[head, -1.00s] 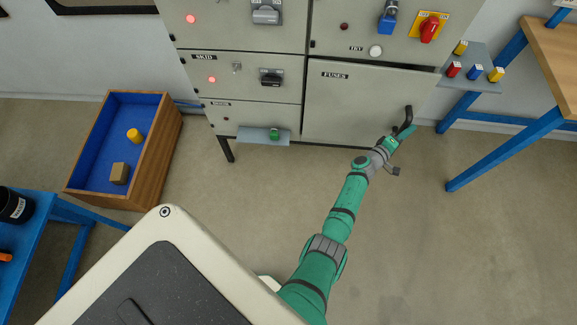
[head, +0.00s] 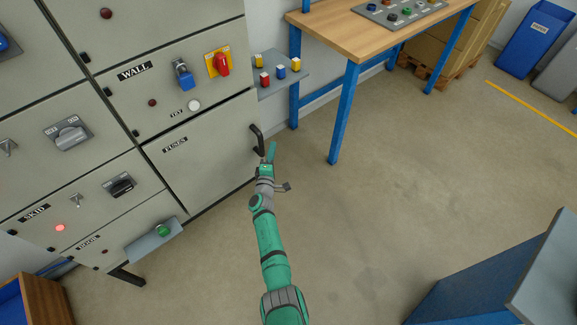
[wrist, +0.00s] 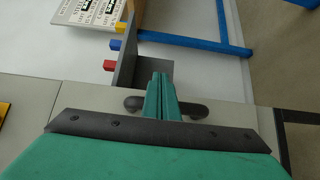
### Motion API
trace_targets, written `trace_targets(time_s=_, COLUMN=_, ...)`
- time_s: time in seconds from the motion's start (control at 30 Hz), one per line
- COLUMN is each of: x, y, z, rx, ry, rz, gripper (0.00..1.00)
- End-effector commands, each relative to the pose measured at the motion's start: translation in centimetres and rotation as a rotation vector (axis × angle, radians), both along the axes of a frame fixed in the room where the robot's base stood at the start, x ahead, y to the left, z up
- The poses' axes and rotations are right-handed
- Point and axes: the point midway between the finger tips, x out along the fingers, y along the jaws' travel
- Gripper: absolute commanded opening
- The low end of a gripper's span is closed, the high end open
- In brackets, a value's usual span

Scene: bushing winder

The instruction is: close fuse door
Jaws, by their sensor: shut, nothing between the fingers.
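The fuse door (head: 200,155) is the grey panel labelled FUSES at the lower right of the cabinet. It looks flush or nearly flush with the cabinet front; a dark line runs along its top edge, and I cannot tell whether a small gap remains. Its black handle (head: 257,138) is at the door's right side. My gripper (head: 271,151) is shut and empty, right at the handle. In the wrist view the green fingers (wrist: 161,92) are together in front of the dark handle (wrist: 195,109), covering its middle. Whether they touch it is unclear.
A small grey shelf (head: 284,77) with coloured blocks juts out above and right of the handle. A wooden table (head: 370,32) with blue legs stands behind it. A blue-grey cabinet (head: 480,280) is at the lower right. The floor between is clear.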

Motion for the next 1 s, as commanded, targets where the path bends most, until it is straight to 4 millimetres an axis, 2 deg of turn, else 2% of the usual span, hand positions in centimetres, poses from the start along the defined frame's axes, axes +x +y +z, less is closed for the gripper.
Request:
trace_targets(time_s=0.13, x=-2.1, y=-2.6, z=-0.1, rx=0.002, ry=0.001, rz=-0.006, gripper=0.0)
trace_targets(time_s=0.5, x=-6.1, y=-5.9, z=0.0, rx=-0.001, ry=0.0, rz=0.006, gripper=0.0)
trace_targets(time_s=0.73, x=-7.1, y=-7.0, z=0.0, rx=0.0, ry=0.0, rz=0.006, gripper=0.0)
trace_targets(time_s=1.0, x=-7.2, y=-7.2, z=0.0, rx=0.0, ry=0.0, rz=0.006, gripper=0.0)
